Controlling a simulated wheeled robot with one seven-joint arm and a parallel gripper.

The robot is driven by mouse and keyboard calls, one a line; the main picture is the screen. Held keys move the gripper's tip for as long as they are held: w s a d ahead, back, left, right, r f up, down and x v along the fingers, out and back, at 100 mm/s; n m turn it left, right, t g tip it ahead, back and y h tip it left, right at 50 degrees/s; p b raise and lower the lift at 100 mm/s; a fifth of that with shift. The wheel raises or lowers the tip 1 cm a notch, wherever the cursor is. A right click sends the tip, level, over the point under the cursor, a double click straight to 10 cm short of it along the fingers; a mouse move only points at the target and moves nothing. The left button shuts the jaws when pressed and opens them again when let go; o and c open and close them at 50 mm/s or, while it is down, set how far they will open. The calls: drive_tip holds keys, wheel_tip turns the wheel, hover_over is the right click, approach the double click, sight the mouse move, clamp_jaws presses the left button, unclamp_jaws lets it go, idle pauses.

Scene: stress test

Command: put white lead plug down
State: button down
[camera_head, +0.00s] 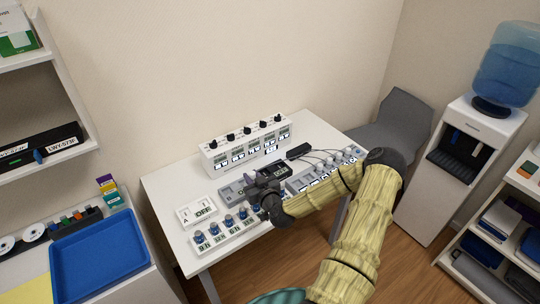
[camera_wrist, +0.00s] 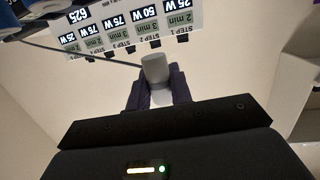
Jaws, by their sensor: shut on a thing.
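In the wrist view my gripper (camera_wrist: 158,92) is shut on a white lead plug (camera_wrist: 155,68), a small pale cylinder between the two dark fingers. A thin dark cable runs close by it. In the head view my gripper (camera_head: 268,178) is over the middle of the white table (camera_head: 164,190), close to the grey devices there. The plug is too small or hidden to make out in that view. I cannot tell whether it touches anything below.
A white panel with several knobs and displays (camera_head: 246,146) stands at the table's back. A row of blue-topped knobs (camera_head: 222,229) lies at the front left, beside a small white switch box (camera_head: 197,211). Several cables and white plugs (camera_head: 330,163) lie to the right. A grey chair (camera_head: 398,120) stands behind right.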

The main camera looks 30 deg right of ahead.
drive_tip(key=s+a+r+p, duration=0.1)
drive_tip(key=s+a+p, duration=0.3)
drive_tip(key=a+p, duration=0.2)
drive_tip(key=s+a+r+p, duration=0.1)
drive_tip(key=s+a+p, duration=0.4)
drive_tip(key=a, duration=0.4)
drive_tip(key=shift+a+n+y+p, duration=0.3)
drive_tip(key=shift+a+y+p, duration=0.05)
drive_tip(key=shift+y+p, duration=0.1)
